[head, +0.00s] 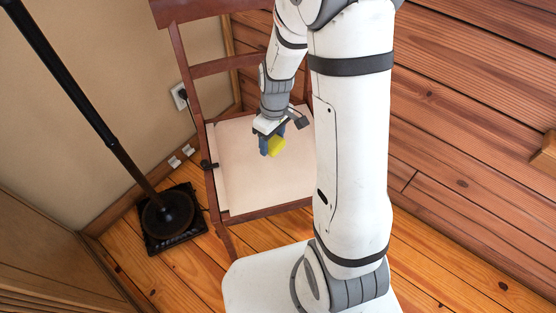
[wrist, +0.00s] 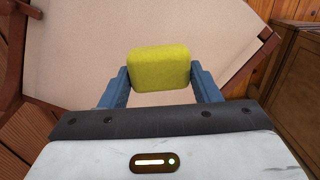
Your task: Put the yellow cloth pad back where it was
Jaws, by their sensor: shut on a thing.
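The yellow cloth pad (wrist: 159,67) is a small block with rounded edges. In the wrist view it sits between the two blue fingers of my gripper (wrist: 160,84), which is shut on it. In the head view the pad (head: 277,146) shows at the fingertips of my gripper (head: 271,147), over the pale seat of a wooden chair (head: 235,168). I cannot tell whether the pad touches the seat or hangs above it. The part of the pad behind the fingers is hidden.
The chair's brown backrest (head: 217,66) rises behind. A black pole on a dark base (head: 168,216) stands to the left. A wall outlet (head: 180,97) is near the corner. A wooden cabinet (wrist: 299,85) shows at right in the wrist view.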

